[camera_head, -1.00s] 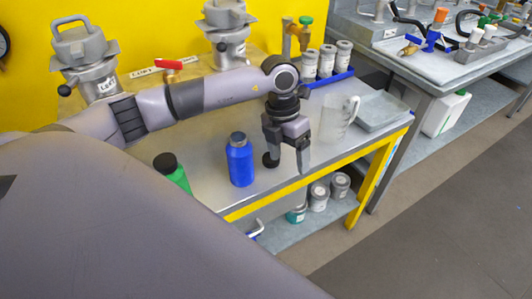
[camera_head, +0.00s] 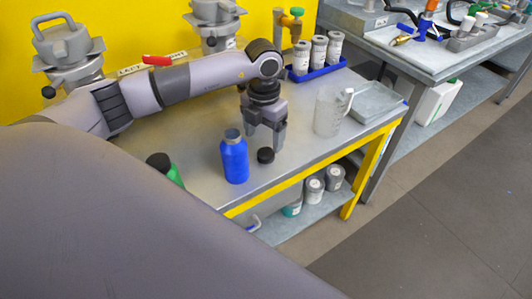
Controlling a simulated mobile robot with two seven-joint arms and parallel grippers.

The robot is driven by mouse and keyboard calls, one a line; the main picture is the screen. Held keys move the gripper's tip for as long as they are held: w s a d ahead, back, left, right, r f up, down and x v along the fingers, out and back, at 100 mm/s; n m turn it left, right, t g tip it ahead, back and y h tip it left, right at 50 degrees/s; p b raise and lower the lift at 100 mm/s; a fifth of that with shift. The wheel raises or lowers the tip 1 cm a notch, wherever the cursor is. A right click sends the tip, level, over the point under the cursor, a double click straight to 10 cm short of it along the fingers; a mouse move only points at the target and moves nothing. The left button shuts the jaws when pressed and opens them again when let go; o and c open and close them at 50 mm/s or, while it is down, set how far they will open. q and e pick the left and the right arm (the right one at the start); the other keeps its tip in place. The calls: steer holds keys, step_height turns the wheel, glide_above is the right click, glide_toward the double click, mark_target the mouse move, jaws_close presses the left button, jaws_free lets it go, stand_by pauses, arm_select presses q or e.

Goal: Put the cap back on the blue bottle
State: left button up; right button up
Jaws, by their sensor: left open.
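The blue bottle (camera_head: 234,161) stands upright on the metal table, with its bare grey neck (camera_head: 232,135) showing. A small black cap (camera_head: 265,155) lies on the table just right of the bottle. My left gripper (camera_head: 264,140) points down with its fingers apart and nothing between them. It is behind the cap in the picture and right of the bottle's neck. The fingertips look clear of the cap, but their exact height is hard to tell. My right gripper is not in view.
A green bottle with a black cap (camera_head: 161,162) is partly hidden by my own grey body part in front. A clear jug (camera_head: 331,112) and grey tray (camera_head: 376,103) stand to the right. A blue rack (camera_head: 317,70) holds jars behind. The table's yellow front edge is close.

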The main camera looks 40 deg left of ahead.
mark_target(266, 153)
arm_select(q)
steer(key=shift+d+f+p, duration=0.15)
steer(key=shift+f+p, duration=0.05)
steer(key=shift+f, duration=1.1)
steer(key=shift+d+f+p, duration=0.1)
steer(key=shift+f+p, duration=0.05)
steer(key=shift+f, duration=1.15)
steer(key=c, duration=1.1)
